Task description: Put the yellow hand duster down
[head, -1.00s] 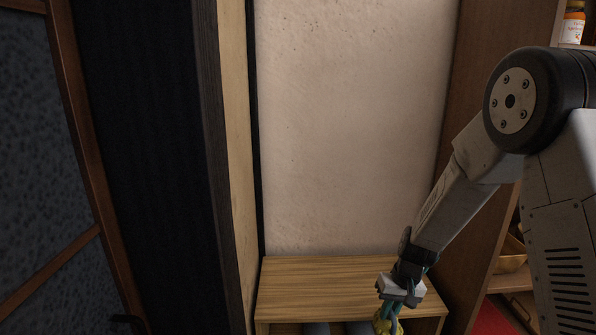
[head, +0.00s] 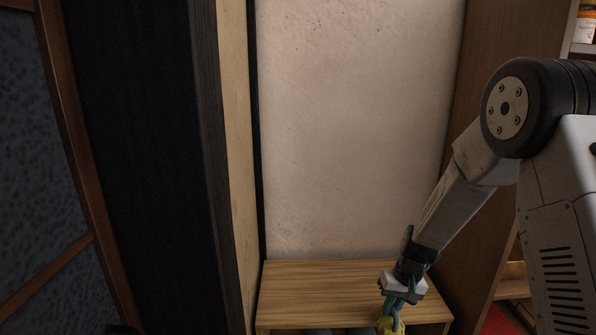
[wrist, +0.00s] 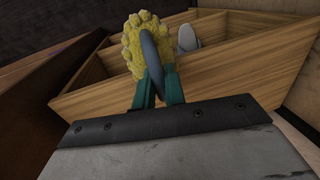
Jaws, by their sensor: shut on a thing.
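The yellow hand duster (wrist: 136,40) is fluffy, with a grey-blue handle (wrist: 157,60). My gripper (wrist: 158,78) is shut on that handle between its teal fingers in the wrist view. In the head view the duster (head: 391,325) is cut off by the bottom edge, below my gripper (head: 396,302). It hangs in front of a low wooden cabinet (head: 325,288), over its front edge in the picture. I cannot tell whether the duster touches the cabinet.
The cabinet has open compartments (wrist: 90,72) with a grey object (wrist: 187,38) in one. Its top is bare in the head view. A pale wall (head: 355,130) stands behind it, a dark panel (head: 140,170) at left, and a brown shelf unit (head: 490,200) at right.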

